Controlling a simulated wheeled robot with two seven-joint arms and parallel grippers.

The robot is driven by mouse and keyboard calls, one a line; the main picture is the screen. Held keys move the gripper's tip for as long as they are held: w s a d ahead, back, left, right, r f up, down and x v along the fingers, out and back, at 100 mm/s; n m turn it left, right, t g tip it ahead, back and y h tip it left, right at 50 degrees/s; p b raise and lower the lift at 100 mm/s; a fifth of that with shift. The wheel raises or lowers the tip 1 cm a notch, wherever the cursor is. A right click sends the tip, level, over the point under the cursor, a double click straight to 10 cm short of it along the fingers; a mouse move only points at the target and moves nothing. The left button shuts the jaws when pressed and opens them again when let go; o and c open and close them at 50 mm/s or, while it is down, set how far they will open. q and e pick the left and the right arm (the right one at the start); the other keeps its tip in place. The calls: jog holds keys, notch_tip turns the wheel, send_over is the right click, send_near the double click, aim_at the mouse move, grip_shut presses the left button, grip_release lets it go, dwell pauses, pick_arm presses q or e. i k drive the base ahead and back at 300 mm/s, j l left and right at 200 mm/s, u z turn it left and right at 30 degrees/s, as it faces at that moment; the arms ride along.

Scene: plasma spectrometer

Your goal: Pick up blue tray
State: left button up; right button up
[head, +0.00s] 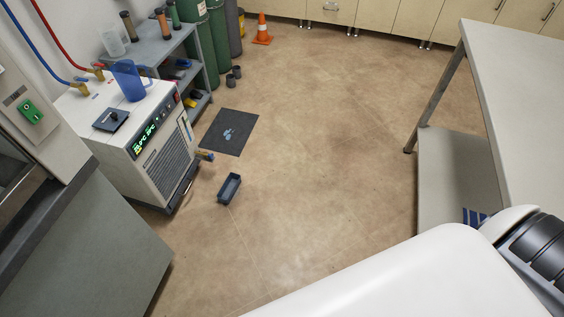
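A small dark blue-grey open tray (229,189) lies on the brown floor in the head view, left of the middle. It is a narrow rectangular box and looks empty. It stands clear of the white chiller unit (160,150) to its left. Neither of my grippers shows in the head view. A large white and black link of my own body fills the bottom right corner.
A dark mat (222,143) with a pale blue puddle lies behind the tray. A shelf (150,45), green gas cylinders (194,60) and an orange cone (262,30) stand further back. A table (520,90) stands at right. The middle floor is clear.

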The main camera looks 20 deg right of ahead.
aim_at(230, 189)
jog(key=i+l+z, duration=0.3)
jog(key=i+z, duration=0.2)
jog(key=i+l+z, duration=0.1)
jog(key=i+z, duration=0.35)
jog(key=i+j+z, duration=0.1)
jog(key=i+z, duration=0.4)
jog(key=i+u, duration=0.2)
jog(key=i, duration=0.3)
jog(key=i+u, duration=0.25)
jog(key=i, duration=0.25)
jog(key=i+l+u, duration=0.2)
jog(key=i, duration=0.25)
jog(key=i+l+u, duration=0.2)
jog(key=i, duration=0.3)
jog(key=u, duration=0.45)
jog(key=i+u, duration=0.1)
jog(key=u, duration=0.75)
jog(key=i+u, duration=0.1)
jog(key=u, duration=0.35)
jog(key=l+u, duration=0.1)
jog(key=u, duration=0.3)
